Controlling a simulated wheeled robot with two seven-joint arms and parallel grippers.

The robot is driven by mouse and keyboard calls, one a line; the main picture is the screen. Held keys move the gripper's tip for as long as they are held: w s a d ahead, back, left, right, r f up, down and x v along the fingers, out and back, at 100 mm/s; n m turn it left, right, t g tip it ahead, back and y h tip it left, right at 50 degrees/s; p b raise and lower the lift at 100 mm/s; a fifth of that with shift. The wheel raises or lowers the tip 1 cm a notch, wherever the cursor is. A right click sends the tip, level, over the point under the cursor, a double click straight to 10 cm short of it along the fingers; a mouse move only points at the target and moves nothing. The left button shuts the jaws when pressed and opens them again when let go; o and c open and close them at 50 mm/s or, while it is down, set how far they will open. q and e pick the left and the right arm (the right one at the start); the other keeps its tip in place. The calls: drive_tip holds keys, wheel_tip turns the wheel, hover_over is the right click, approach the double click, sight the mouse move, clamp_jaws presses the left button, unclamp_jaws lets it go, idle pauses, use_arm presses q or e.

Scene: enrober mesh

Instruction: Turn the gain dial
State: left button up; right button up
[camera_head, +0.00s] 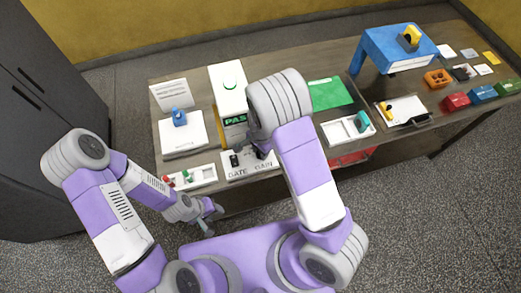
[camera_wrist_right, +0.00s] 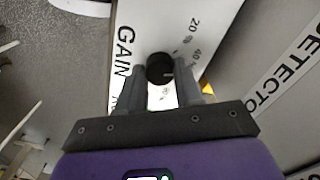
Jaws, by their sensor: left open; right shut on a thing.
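The gain dial (camera_wrist_right: 159,68) is a round black knob with a light pointer mark, on a white panel (camera_wrist_right: 199,20) printed GAIN and with scale numbers. My right gripper (camera_wrist_right: 168,80) is shut on the dial, one grey finger on each side. In the head view the panel (camera_head: 236,174) reads GATE and GAIN at the table's front edge; my right arm and gripper (camera_head: 262,150) cover the dial there. My left gripper (camera_head: 214,213) is open and empty, low in front of the table edge.
A black gate knob (camera_head: 234,160) stands left of the dial. A tray with red and green pieces (camera_head: 190,178) lies further left. A tall white box marked PAS (camera_head: 228,92) stands behind the panel. A blue stand (camera_head: 392,48) is at the back right.

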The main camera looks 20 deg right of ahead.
drive_tip(key=o, duration=1)
drive_tip(key=shift+o, duration=0.2)
wheel_tip(320, 180, up, 8)
drive_tip(key=shift+f+p, duration=0.15)
drive_tip(key=shift+p, duration=0.2)
